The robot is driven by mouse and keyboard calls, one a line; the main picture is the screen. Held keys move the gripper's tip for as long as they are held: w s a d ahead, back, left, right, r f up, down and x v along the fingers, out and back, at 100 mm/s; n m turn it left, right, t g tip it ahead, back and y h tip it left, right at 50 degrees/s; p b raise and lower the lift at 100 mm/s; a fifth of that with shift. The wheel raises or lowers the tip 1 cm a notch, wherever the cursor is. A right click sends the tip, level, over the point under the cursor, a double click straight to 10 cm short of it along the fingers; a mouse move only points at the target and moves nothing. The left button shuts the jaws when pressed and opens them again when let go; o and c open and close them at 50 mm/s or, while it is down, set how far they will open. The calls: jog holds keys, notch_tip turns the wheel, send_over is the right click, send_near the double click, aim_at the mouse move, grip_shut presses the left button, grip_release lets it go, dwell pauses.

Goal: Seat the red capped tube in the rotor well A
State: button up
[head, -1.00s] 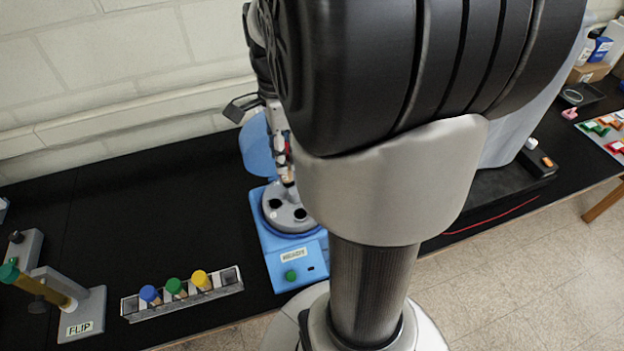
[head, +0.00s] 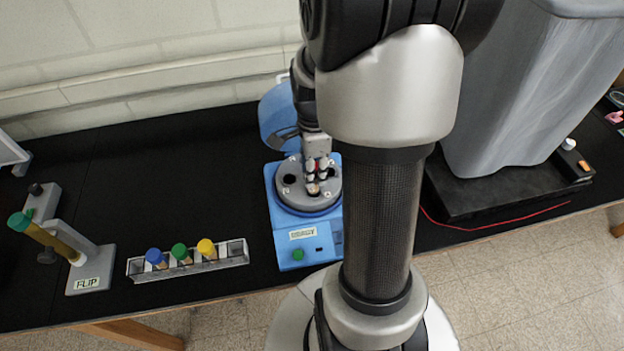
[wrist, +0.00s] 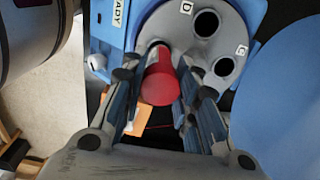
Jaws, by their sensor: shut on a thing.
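The rotor has dark open wells, one beside the letter D (wrist: 206,23) and another beside a letter like C (wrist: 224,66). The label of well A cannot be read.
The blue centrifuge (head: 297,256) has its lid (head: 277,118) raised behind. A rack (head: 190,268) with blue, green and yellow capped tubes stands to its left. A FLIP stand (head: 92,268) holds a green capped tube farther left. A grey bin stands right.

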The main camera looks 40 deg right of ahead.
jog(key=shift+f+b, duration=0.4)
jog(key=shift+f, duration=1.75)
jog(key=o, duration=0.4)
jog(key=shift+f, duration=0.15)
jog(key=shift+o, duration=0.9)
